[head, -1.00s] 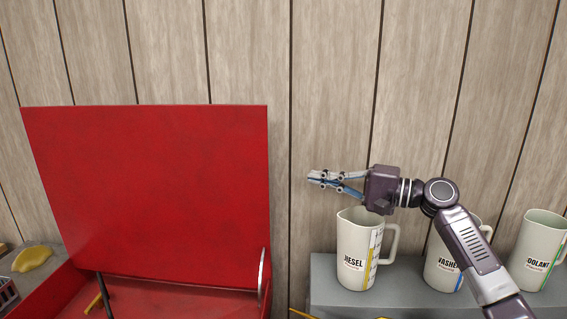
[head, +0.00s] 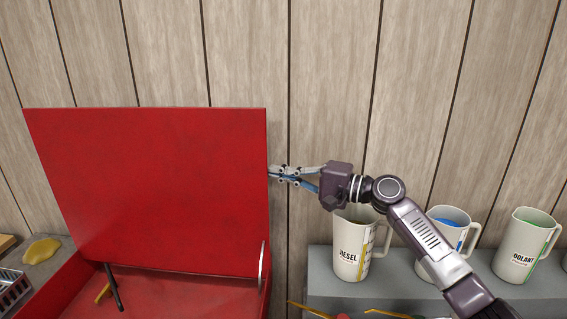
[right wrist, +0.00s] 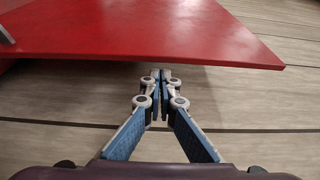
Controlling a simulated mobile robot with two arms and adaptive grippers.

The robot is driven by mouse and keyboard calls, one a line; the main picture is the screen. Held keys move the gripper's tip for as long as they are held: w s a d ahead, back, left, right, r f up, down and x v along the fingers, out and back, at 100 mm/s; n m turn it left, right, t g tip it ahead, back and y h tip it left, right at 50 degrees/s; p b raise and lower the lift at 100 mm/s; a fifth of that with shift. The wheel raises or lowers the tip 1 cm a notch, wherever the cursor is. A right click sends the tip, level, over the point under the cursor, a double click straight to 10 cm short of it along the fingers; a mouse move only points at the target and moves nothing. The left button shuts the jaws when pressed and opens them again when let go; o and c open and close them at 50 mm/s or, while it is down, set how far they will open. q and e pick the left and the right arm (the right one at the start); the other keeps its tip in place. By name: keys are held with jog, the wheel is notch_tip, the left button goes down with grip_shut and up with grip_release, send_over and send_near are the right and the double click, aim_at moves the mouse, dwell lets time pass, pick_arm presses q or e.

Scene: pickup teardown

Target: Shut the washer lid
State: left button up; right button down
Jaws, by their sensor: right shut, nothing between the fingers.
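The red washer lid (head: 150,190) stands raised, close to upright, at the left of the head view. It rises from the back of a red washer basin (head: 190,295). A curved metal stay (head: 262,266) shows at the lid's lower right. My right gripper (head: 272,172) is shut and empty, with its tips at the lid's right edge. In the right wrist view the lid (right wrist: 150,35) spans the top and the shut fingertips (right wrist: 161,75) are close to its edge. I cannot tell whether they touch it. My left gripper is not in view.
A grey shelf (head: 390,288) at right holds the diesel (head: 350,245), washer (head: 440,235) and coolant (head: 520,240) jugs. A black-and-yellow tool (head: 112,288) lies in the basin. A yellow lump (head: 41,250) and a grey basket (head: 12,290) are at far left. A plank wall (head: 330,90) stands behind.

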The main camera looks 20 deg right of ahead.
jog(key=shift+s+a+f, duration=0.1)
jog(key=shift+s+a, duration=0.15)
jog(key=shift+s, duration=0.1)
